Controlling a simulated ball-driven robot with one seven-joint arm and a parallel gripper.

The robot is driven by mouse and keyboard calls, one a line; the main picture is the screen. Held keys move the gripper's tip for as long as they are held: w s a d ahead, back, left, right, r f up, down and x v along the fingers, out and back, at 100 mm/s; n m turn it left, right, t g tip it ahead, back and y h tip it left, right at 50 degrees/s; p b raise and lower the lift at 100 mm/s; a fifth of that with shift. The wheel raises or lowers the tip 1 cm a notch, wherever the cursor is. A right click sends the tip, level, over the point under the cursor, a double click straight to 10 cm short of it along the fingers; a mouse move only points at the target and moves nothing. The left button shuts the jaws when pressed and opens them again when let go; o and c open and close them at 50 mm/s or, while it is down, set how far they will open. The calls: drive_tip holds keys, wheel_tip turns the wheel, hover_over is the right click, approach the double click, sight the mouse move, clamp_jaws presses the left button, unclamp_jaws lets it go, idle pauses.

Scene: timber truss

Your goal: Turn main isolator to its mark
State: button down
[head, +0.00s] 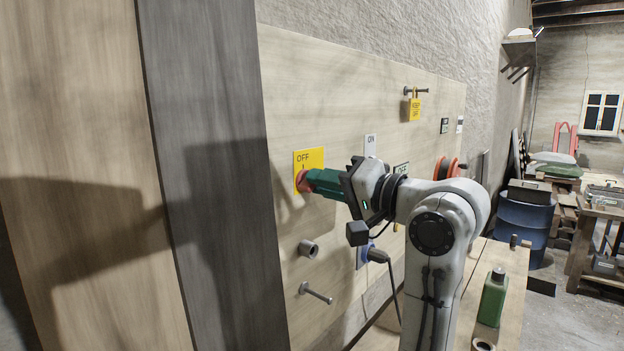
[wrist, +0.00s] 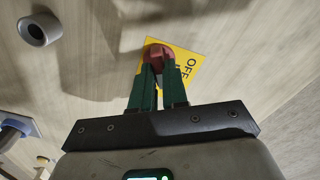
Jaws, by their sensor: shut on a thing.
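The main isolator is a red rotary knob (head: 302,181) on a yellow plate (head: 309,158) marked OFF, fixed to the pale timber board. In the wrist view the red knob (wrist: 158,52) sits between the green fingertips, with the yellow plate (wrist: 187,66) behind it. My gripper (head: 309,180) is shut on the knob, reaching it from the right in the head view; it also shows in the wrist view (wrist: 158,64). The fingers and knob hide part of the plate, and I cannot make out a mark the knob points to.
A yellow padlock tag (head: 415,109) hangs from a peg at upper right. A grey pipe stub (head: 308,249), a metal peg (head: 317,293) and a blue socket with a plug (head: 376,255) are below. A green bottle (head: 493,297) stands on the bench.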

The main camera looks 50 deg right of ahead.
drive_tip(key=m, duration=0.5)
drive_tip(key=shift+f, duration=0.15)
drive_tip(key=c, duration=0.8)
unclamp_jaws()
drive_tip(key=shift+s, duration=0.1)
